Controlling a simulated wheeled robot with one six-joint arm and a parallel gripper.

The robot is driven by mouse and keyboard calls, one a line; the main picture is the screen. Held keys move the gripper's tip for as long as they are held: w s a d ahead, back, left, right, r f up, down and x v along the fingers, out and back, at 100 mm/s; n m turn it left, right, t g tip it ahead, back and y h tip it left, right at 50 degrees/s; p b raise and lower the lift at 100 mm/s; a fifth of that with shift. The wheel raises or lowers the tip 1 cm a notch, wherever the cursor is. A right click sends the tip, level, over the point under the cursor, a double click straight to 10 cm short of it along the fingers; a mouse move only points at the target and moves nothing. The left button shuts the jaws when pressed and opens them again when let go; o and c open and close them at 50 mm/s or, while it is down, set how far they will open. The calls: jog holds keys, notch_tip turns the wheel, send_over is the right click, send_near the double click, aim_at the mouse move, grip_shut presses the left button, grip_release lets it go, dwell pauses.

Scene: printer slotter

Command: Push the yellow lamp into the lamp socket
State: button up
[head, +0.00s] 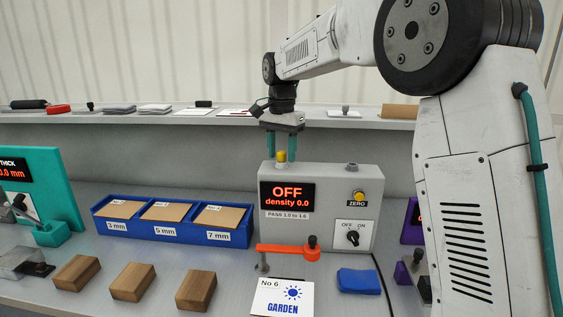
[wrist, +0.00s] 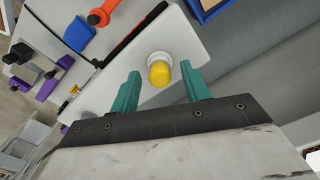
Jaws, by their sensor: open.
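The yellow lamp (head: 282,156) stands on top of the grey meter box (head: 375,205), near its left end. In the wrist view the lamp (wrist: 159,73) sits upright in a pale round ring, between and just beyond my fingertips. How deep it sits in the socket cannot be told. My gripper (head: 281,148) points down over the lamp, with its two teal fingers on either side of it. In the wrist view my gripper (wrist: 161,82) is open and empty, with gaps between both fingers and the lamp.
The box's display (head: 287,196) reads OFF, density 0.0. A blue tray (head: 175,233) of brown pads stands to the left. An orange arm (head: 285,251), a blue cloth (head: 359,281) and a GARDEN card (head: 281,298) lie in front. A shelf (head: 230,120) runs behind.

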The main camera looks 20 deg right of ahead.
aim_at(285, 170)
notch_tip(285, 170, up, 7)
jog(key=shift+f, duration=0.15)
jog(key=shift+r, duration=0.5)
jog(key=shift+w+f+n, duration=0.1)
jog(key=shift+f+n, duration=0.15)
jog(key=shift+n, duration=0.35)
jog(key=s+f+n, duration=0.1)
jog(key=f, duration=0.1)
jog(key=s+f+n, duration=0.1)
jog(key=shift+s+d+f, duration=0.1)
jog(key=shift+s+f, duration=0.2)
jog(key=shift+f, duration=0.05)
jog(key=s+d+f+n, duration=0.1)
jog(key=s+f+n, duration=0.1)
jog(key=s, duration=1.1)
jog(key=s+d+f+n+t, duration=0.1)
jog(key=s+f, duration=0.3)
jog(key=s, duration=0.9)
jog(key=s+d+f+n, duration=0.2)
jog(key=s+f+n, duration=0.1)
jog(key=s, duration=1)
jog(key=shift+s+d+f+n, duration=0.2)
jog(key=shift+d+f+n, duration=0.1)
